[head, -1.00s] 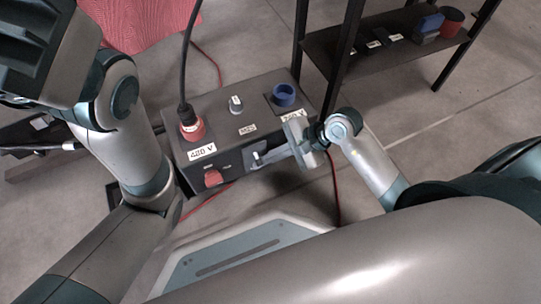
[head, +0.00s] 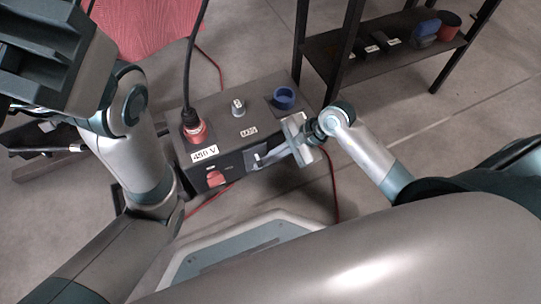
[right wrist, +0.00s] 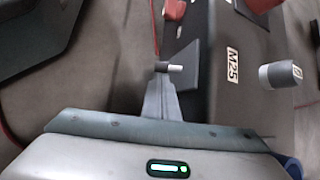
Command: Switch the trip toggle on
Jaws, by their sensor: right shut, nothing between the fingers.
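The trip toggle seems to be the short metal-tipped lever (right wrist: 169,67) on a dark plate in the right wrist view. My right gripper (head: 260,161) is shut and empty, its fingertips close to the box's front side. In the right wrist view its fingers (right wrist: 161,92) end right beside the lever; I cannot tell if they touch it.
A grey knob (head: 238,107) and a blue socket (head: 284,97) stand on the box top. A red switch (head: 215,178) is on its front. A black cable rises from the red plug (head: 194,127). A dark shelf (head: 385,55) with small items stands behind, right.

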